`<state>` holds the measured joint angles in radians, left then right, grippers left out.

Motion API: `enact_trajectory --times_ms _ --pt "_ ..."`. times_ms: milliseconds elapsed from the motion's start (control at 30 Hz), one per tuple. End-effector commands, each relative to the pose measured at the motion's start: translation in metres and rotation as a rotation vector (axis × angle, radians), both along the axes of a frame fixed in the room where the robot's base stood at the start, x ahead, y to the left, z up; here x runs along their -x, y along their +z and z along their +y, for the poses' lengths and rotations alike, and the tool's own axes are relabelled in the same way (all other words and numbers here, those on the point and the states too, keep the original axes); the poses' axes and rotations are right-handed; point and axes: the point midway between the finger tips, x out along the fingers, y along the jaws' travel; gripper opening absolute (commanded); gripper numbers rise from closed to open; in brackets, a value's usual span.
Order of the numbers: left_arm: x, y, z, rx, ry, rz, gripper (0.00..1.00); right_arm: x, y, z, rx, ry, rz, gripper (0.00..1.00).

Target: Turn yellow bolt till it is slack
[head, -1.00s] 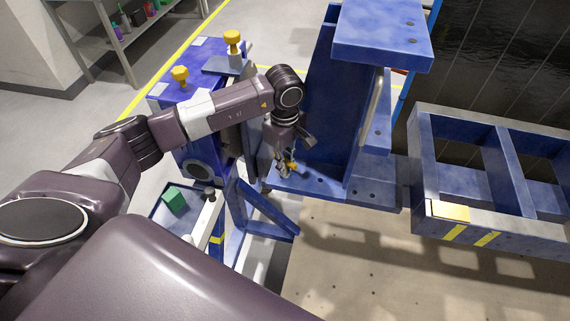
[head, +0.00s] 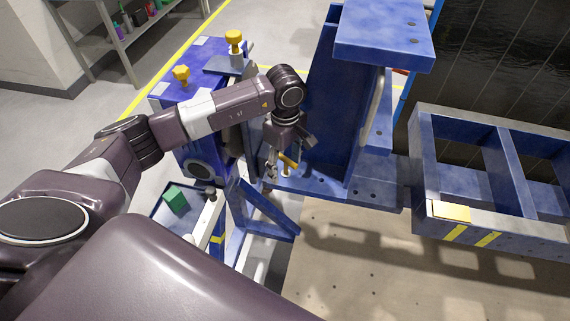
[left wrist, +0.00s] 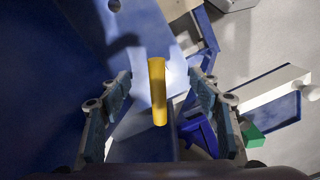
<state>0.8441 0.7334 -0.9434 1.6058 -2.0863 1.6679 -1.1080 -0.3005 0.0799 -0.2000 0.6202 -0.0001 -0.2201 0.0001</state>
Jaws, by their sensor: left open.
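The yellow bolt (head: 289,163), with a bar-shaped yellow head, stands on the blue base plate of the tall blue fixture in the head view. In the left wrist view the yellow head (left wrist: 157,92) is upright in the picture, between the two fingers with a visible gap on each side. My left gripper (head: 280,160) is over the bolt, pointing down; its fingers (left wrist: 160,82) are open and not pressed on it. The bolt's lower part is partly hidden in the wrist view. My right gripper is not in view.
The tall blue fixture (head: 336,110) stands close to the right of the gripper. A blue machine (head: 165,103) with two yellow knobs stands behind the arm. A tray with a green block (head: 174,199) is at lower left. A blue frame (head: 430,180) is at right.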

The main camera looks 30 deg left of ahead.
Motion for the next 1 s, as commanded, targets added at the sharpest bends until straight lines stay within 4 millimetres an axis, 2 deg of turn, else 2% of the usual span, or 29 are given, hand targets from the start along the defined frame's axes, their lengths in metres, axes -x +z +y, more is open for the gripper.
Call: enact_trajectory --times_ms 267,367,467,800,1000 --pt "0.000 0.001 0.000 0.001 0.000 -0.001 0.59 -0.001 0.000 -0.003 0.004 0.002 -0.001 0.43" --pt "-0.001 0.009 0.000 0.001 0.000 -0.003 0.59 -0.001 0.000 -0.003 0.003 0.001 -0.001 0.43" --pt "-0.002 0.024 -0.001 0.001 0.000 -0.005 0.59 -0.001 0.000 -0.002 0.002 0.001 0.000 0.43" --pt "-0.001 0.094 0.000 0.000 -0.001 -0.004 0.59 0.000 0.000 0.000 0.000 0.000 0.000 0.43" --pt "-0.001 0.116 0.000 0.000 0.001 -0.001 0.59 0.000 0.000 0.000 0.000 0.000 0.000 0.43"
